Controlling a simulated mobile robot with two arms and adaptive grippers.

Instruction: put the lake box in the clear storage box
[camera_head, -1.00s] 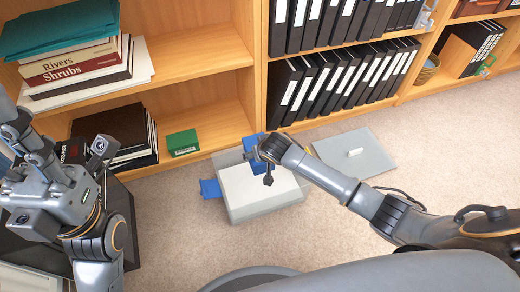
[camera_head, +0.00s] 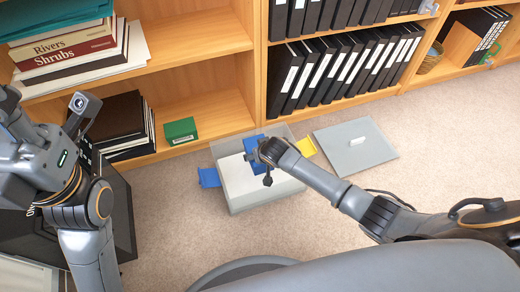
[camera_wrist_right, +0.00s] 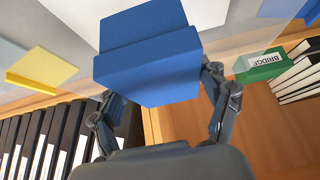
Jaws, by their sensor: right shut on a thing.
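A blue box (camera_head: 254,143), which I take for the lake box, is held in my right gripper (camera_head: 262,155). No label on it can be read. In the right wrist view the blue box (camera_wrist_right: 148,60) fills the space between the fingers. In the head view it appears over the back part of the clear storage box (camera_head: 268,196), which is open and has a white surface inside. I cannot tell its height over the box. My left gripper (camera_head: 80,105) is at the left, away from the box; its jaw opening is unclear.
A grey lid (camera_head: 375,157) with a white handle lies on the carpet at right. A green box (camera_head: 181,131), marked BRIDGE in the wrist view, sits on the low shelf.

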